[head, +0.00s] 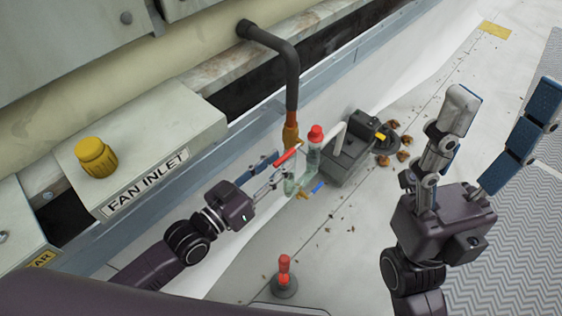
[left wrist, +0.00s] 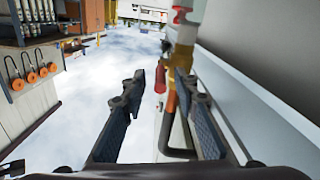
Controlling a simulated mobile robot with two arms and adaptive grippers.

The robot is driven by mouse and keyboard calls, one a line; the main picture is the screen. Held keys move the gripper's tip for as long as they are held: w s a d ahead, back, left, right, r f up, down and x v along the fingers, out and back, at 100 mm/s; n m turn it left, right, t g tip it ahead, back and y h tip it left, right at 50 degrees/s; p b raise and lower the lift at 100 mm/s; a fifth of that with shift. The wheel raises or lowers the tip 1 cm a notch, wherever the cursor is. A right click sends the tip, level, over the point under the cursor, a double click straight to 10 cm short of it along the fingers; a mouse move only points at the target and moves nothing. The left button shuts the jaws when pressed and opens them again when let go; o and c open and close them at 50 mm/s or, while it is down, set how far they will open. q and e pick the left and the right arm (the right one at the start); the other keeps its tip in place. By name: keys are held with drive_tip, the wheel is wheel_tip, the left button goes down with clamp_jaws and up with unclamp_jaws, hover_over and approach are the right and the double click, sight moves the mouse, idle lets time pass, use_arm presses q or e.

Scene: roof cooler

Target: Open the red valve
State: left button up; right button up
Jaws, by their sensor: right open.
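The red valve handle (head: 288,156) is a short red lever on the brass and orange pipe fitting (head: 290,133), below a dark bent pipe. My left gripper (head: 270,174) is close beside the handle, with its fingers pointing toward it. Contact cannot be told. The right finger hides part of the fitting (left wrist: 181,58). My right gripper (head: 495,112) is open and empty, raised at the right.
A red cap (head: 316,133) and a blue lever (head: 318,187) are close to the valve. A grey pump box (head: 350,152) stands behind it. The FAN INLET box (head: 150,150) with a yellow knob (head: 96,157) is at left. A red-topped post (head: 284,270) stands on the floor.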

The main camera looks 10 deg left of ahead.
use_arm(q)
drive_tip(key=shift+x, duration=0.8)
clamp_jaws()
